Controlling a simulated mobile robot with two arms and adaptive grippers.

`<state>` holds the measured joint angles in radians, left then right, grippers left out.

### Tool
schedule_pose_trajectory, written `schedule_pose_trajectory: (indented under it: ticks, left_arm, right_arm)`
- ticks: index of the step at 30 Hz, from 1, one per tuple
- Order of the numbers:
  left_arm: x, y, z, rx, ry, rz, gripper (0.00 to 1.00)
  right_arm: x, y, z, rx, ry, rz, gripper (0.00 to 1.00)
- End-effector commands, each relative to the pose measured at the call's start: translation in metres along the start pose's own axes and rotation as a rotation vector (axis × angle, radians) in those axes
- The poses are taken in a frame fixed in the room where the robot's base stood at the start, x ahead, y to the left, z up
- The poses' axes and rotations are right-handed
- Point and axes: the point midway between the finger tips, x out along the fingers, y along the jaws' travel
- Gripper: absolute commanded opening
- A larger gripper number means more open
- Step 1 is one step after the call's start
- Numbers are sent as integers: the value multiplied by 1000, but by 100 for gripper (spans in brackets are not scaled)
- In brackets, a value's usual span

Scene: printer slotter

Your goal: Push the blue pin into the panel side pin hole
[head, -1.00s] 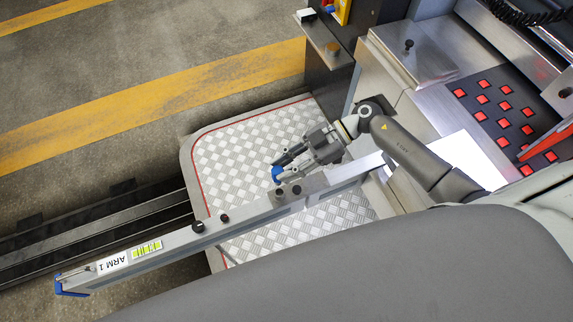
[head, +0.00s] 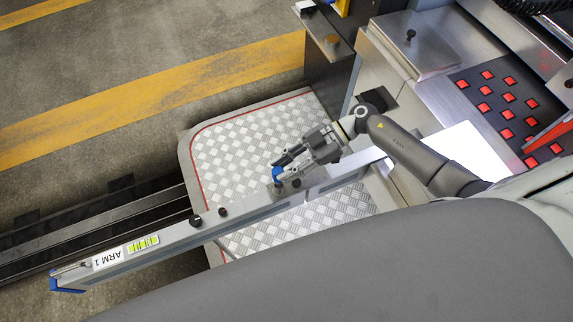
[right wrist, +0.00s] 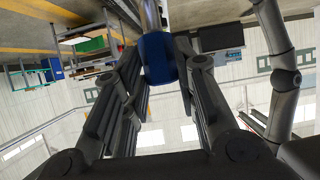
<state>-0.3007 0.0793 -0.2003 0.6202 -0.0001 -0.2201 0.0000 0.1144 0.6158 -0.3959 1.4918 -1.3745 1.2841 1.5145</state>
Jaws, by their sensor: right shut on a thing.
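My right gripper (head: 284,166) is shut on the blue pin (head: 277,174), whose blue head sticks out at the fingertips. The pin hole is not clearly visible. My left gripper is not in view.
Dark knobs (head: 195,220) stand on the bar. A checker-plate step (head: 240,145) lies below. A metal cabinet (head: 415,45) and a panel of red buttons (head: 505,100) are at the right. Open floor lies at the upper left.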

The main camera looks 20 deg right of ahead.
Motion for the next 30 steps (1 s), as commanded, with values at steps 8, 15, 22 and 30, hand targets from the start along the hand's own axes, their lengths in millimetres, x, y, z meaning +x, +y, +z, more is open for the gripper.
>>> schedule_pose_trajectory:
  ticks: [8, 15, 22, 30]
  left_arm:
    - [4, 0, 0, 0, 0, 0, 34]
    - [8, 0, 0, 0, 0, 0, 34]
    - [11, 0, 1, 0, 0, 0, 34]
    - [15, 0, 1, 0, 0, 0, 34]
  right_arm:
    - [3, 0, 6, 0, 0, 0, 4]
    - [5, 0, 11, -1, 0, 0, 4]
    - [8, 0, 16, -1, 0, 0, 4]
    - [11, 0, 22, 0, 0, -1, 4]
